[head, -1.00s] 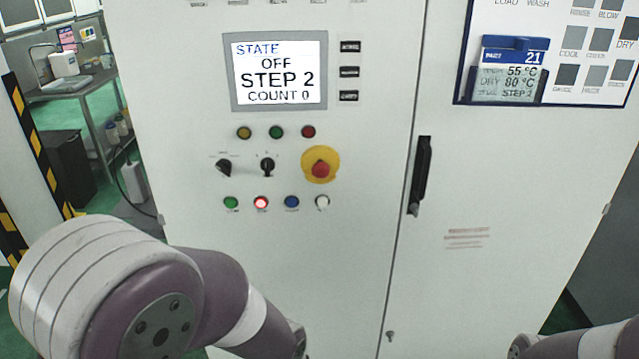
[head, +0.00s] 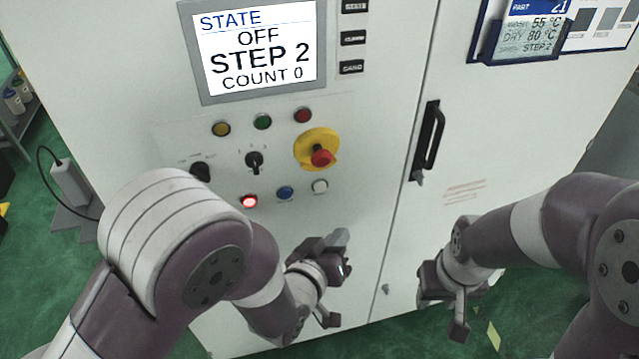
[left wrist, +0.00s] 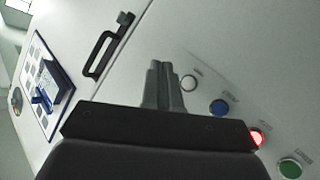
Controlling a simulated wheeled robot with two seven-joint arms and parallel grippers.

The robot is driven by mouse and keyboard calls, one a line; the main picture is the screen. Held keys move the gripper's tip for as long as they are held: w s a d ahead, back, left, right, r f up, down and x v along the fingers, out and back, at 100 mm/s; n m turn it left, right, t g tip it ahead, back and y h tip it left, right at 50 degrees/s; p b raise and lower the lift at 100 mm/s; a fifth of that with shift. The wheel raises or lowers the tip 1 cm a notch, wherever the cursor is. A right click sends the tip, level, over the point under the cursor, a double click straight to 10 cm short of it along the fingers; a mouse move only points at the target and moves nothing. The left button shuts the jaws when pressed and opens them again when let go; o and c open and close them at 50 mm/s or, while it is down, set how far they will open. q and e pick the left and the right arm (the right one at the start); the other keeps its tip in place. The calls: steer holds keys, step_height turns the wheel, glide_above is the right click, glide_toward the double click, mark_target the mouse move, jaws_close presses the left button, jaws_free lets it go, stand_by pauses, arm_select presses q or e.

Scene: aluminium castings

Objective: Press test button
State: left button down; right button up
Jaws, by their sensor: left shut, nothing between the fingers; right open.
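The control panel's bottom row has a lit red button (head: 249,202), a blue button (head: 285,193) and a white button (head: 320,187). The left wrist view shows the white (left wrist: 188,83), blue (left wrist: 218,107), red (left wrist: 256,138) and green (left wrist: 290,168) buttons. Their labels are too small to read, so I cannot tell which is the test button. My left gripper (head: 338,240) is shut and empty, below the white button in the head view. In the left wrist view its fingertips (left wrist: 160,68) lie beside the white button, apart from it. My right gripper (head: 441,312) is open, low before the right door.
The screen (head: 258,48) reads STATE OFF, STEP 2, COUNT 0. A red emergency stop (head: 322,157) on a yellow base, rotary switches (head: 254,161) and indicator lamps (head: 262,121) sit above the button row. The door handle (head: 428,140) sticks out at right.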

mark_target(320, 187)
arm_select(q)
steer(key=w+a, duration=0.3)
steer(key=w, duration=0.5)
steer(key=shift+w, duration=0.4)
steer(key=shift+w+a+f, duration=0.1)
steer(key=shift+w+a, duration=0.05)
steer(key=shift+a, duration=0.05)
stand_by(1.8)
steer(key=shift+w+b, duration=0.3)
steer(key=shift+w+a, duration=0.2)
steer(key=shift+w, duration=0.2)
stand_by(0.6)
steer(key=shift+s+d, duration=0.1)
steer(key=shift+s, duration=0.05)
steer(key=shift+s+d, duration=0.2)
steer(key=shift+s, duration=0.5)
